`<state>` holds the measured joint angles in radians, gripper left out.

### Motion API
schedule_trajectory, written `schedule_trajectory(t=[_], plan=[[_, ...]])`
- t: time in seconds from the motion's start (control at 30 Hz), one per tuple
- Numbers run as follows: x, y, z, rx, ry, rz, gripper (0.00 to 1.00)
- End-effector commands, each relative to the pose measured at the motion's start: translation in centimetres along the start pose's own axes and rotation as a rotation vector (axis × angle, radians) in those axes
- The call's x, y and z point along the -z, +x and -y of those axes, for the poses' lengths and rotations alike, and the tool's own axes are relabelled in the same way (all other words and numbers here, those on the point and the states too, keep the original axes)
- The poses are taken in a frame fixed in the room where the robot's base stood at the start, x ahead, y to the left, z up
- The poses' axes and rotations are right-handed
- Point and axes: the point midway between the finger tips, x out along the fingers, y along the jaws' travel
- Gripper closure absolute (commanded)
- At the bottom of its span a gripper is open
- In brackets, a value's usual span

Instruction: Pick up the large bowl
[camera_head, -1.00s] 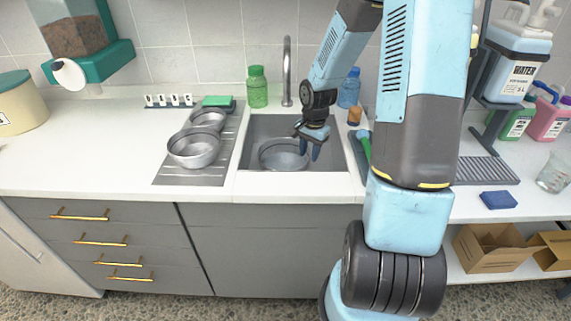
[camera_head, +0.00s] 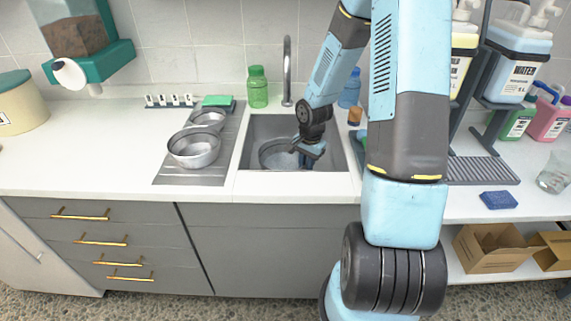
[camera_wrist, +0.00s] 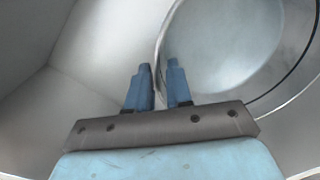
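A large round metal bowl (camera_head: 274,158) sits in the sink, partly hidden by my gripper. It fills the upper right of the wrist view (camera_wrist: 225,50). My gripper (camera_head: 305,160) is down in the sink at the bowl's right side. In the wrist view, its two blue fingers (camera_wrist: 159,72) stand a narrow gap apart, on either side of the bowl's rim. The left finger is outside the bowl and the right one is over its inside. I see no clear contact with the rim.
Two metal bowls, one nearer (camera_head: 194,150) and one behind (camera_head: 209,116), stand on the drainboard left of the sink (camera_head: 248,128). A tap (camera_head: 287,70) rises behind the sink. A green bottle (camera_head: 257,88) and a blue bottle (camera_head: 349,90) stand at the back.

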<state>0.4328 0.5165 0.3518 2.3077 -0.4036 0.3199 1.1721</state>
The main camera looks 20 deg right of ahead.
Motion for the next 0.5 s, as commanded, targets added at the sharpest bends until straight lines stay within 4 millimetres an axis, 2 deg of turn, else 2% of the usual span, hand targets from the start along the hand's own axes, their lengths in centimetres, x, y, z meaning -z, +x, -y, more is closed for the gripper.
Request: schedule_trajectory(t=[0.03, 0.2, 0.5], plan=[[0.01, -0.01, 0.0, 0.0, 0.0, 0.0, 0.85], [0.02, -0.01, -0.01, 0.0, 0.0, 0.0, 1.0], [0.03, -0.01, -0.03, 0.0, 0.001, 0.0, 1.0]])
